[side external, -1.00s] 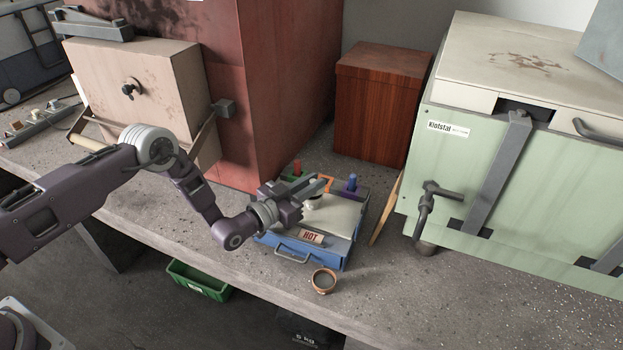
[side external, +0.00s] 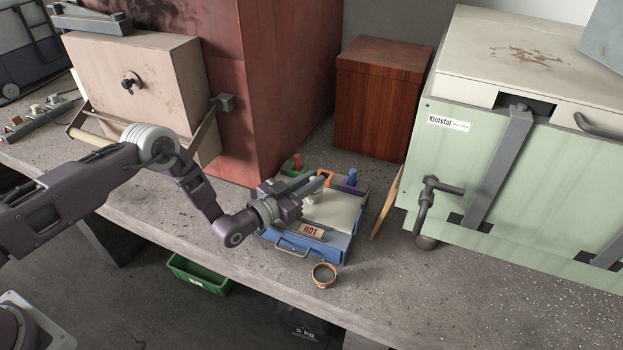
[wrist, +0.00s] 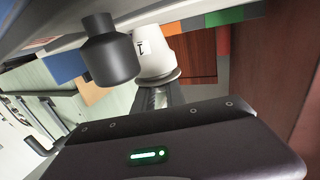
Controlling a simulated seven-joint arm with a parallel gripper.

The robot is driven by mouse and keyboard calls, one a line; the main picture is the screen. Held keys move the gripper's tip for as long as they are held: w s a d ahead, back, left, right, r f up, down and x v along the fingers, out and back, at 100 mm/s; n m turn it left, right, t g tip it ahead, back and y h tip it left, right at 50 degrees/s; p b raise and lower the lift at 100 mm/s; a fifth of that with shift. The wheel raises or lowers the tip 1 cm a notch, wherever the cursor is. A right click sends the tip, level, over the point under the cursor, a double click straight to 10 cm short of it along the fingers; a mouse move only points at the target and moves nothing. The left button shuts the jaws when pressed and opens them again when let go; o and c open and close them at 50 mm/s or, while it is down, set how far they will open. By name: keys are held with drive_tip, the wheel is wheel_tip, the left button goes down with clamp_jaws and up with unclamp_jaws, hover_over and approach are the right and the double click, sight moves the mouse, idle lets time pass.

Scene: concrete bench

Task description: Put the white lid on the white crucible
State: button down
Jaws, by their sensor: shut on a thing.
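The white crucible (wrist: 158,48), with a dark mark on its side, shows upside down in the wrist view. In the side external view a small pale part of it (side external: 317,190) shows by my fingers, over the tray. My gripper (side external: 318,180) is shut on a thin greyish-white disc, which looks like the white lid (wrist: 160,78). The lid is at the crucible's mouth in the wrist view; I cannot tell whether they touch or how well they line up. My fingers mostly hide it in the side external view.
A dark grey vessel (wrist: 112,58) stands close beside the crucible. A copper-coloured cup (side external: 322,276) is near the bench's front edge. The green cabinet (side external: 500,190) stands right.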

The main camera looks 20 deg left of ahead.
drive_tip(key=shift+f, duration=0.4)
drive_tip(key=c, duration=1.3)
unclamp_jaws()
drive_tip(key=shift+s, duration=0.1)
drive_tip(key=v, duration=0.7)
